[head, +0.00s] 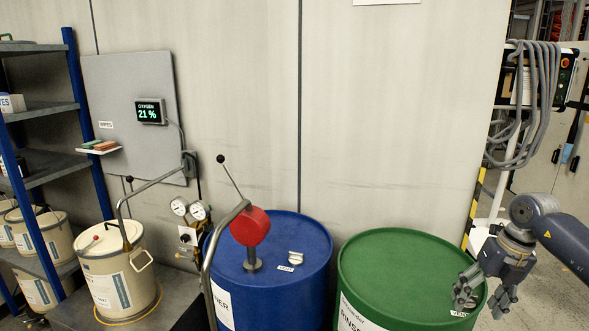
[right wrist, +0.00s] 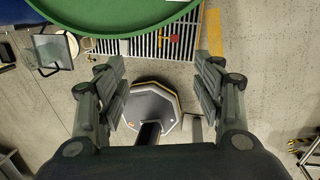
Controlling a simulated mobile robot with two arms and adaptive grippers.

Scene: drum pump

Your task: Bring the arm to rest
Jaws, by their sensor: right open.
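My right gripper (head: 483,292) is at the right of the head view, beside the right edge of the green drum (head: 400,268). It is open and empty. In the right wrist view its two fingers (right wrist: 160,95) stand wide apart, with floor and my dark base between and below them. The green drum's rim (right wrist: 110,22) shows at the top of that view. My left gripper is not in view. The blue drum (head: 300,250) stands left of the green one, with a red pump head (head: 250,227) on it.
A beige bucket (head: 118,270) with a curved metal pipe stands at the left, near a blue-framed shelf (head: 75,120). A floor grating (right wrist: 150,42) lies below the green drum's rim. A cable-hung stand (head: 515,110) is behind my right arm.

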